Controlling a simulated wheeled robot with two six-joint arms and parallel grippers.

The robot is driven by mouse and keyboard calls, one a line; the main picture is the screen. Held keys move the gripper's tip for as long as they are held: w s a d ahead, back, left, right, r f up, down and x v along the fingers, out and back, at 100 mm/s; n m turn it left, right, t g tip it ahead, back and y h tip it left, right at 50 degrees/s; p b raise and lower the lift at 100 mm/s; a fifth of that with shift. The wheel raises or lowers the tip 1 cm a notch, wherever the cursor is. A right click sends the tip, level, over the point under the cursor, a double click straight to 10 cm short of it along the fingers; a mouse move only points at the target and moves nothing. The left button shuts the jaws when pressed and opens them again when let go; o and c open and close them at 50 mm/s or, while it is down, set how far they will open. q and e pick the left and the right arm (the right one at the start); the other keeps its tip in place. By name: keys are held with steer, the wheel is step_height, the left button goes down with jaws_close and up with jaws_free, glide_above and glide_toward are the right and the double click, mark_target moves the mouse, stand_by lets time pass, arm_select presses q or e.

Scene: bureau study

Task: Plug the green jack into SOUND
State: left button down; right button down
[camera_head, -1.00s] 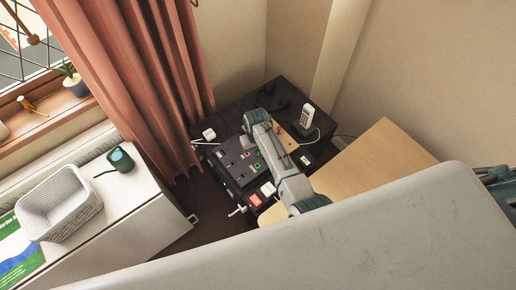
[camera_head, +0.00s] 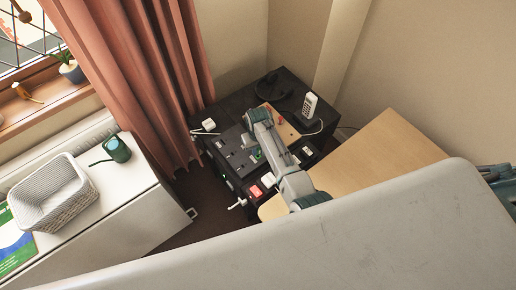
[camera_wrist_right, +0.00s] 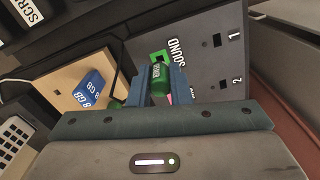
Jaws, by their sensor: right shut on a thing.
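My right gripper (camera_wrist_right: 160,80) is shut on the green jack (camera_wrist_right: 159,82), whose body shows between the two blue-grey fingers in the right wrist view. The SOUND socket (camera_wrist_right: 159,55), with a green surround, is on the grey panel (camera_wrist_right: 205,72) right at the jack's far end. I cannot tell whether the jack's tip is inside it. A pink patch shows partly behind the fingers. In the head view my right arm reaches over the dark desk unit (camera_head: 222,148), and the jack is too small to make out there. My left gripper is out of view.
Sockets 1 and 2 lie to the right on the panel. A wooden board (camera_wrist_right: 68,78) with a blue 8 GB stick (camera_wrist_right: 88,89) is at the left.

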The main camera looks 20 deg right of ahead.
steer(key=shift+f, duration=0.35)
stand_by(0.6)
steer(key=shift+f+b, duration=0.7)
steer(key=shift+f, duration=0.3)
stand_by(1.1)
steer(key=c, duration=1.3)
jaws_free()
steer(key=shift+o, duration=0.2)
